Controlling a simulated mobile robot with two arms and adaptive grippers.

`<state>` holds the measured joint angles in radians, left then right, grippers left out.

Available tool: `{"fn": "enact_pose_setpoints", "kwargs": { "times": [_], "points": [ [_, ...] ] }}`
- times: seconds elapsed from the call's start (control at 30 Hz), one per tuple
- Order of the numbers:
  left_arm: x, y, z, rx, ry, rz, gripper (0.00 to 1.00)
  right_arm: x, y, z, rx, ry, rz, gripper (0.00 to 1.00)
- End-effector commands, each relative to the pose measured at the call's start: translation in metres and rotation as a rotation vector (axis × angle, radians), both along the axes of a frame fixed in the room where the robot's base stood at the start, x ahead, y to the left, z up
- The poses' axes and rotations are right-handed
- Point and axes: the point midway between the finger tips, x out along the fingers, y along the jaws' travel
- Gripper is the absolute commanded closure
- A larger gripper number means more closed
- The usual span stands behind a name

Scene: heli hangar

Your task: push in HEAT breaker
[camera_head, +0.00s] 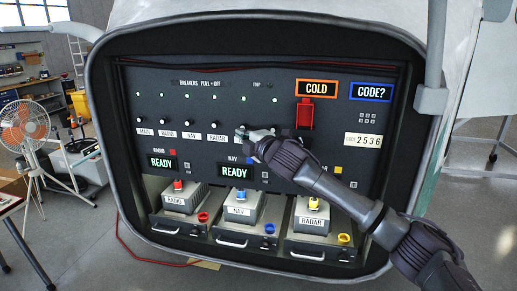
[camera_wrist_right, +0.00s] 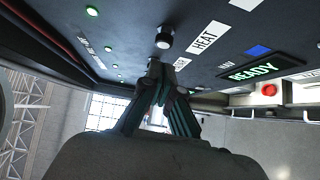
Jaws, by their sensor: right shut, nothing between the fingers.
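The HEAT breaker (camera_wrist_right: 164,37) is a dark round knob with a pale band, standing out from the dark panel beside its white HEAT label (camera_wrist_right: 208,37) in the right wrist view. My right gripper (camera_head: 243,134) is shut and empty in front of the breaker row in the head view, covering part of the HEAT area. In the right wrist view its closed fingertips (camera_wrist_right: 155,67) are close to the knob, slightly below it in the picture. I cannot tell if they touch it. My left gripper is not in view.
More breakers, including RADAR (camera_head: 213,125), stand left of my gripper, with green lights above. A red guarded switch (camera_head: 305,114) is on the right. READY displays (camera_head: 235,171) and module trays (camera_head: 242,236) sit below. The panel frame (camera_head: 97,110) surrounds everything.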

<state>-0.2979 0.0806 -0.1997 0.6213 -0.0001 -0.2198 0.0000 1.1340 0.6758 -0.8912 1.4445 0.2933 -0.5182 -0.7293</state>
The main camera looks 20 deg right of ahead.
Motion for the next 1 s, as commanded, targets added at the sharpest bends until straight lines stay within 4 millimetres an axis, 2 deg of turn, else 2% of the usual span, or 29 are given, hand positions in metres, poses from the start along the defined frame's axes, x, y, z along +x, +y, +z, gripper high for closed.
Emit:
{"fn": "enact_pose_setpoints", "kwargs": {
  "times": [0.23, 0.37, 0.6, 0.77, 1.0],
  "points": [
    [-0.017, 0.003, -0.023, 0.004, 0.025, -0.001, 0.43, -0.034, -0.005, -0.002, -0.001, -0.004, 0.003, 1.00],
    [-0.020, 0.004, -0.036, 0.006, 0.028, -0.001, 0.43, -0.057, -0.009, -0.002, -0.002, -0.005, 0.004, 1.00],
    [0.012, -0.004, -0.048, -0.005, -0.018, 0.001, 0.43, -0.091, -0.015, 0.002, 0.001, -0.003, 0.003, 1.00],
    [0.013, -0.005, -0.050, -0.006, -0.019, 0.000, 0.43, -0.099, -0.017, 0.004, 0.001, -0.002, 0.004, 1.00],
    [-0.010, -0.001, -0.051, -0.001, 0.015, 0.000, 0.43, -0.099, -0.017, 0.005, 0.001, -0.002, 0.004, 1.00]
  ]
}}
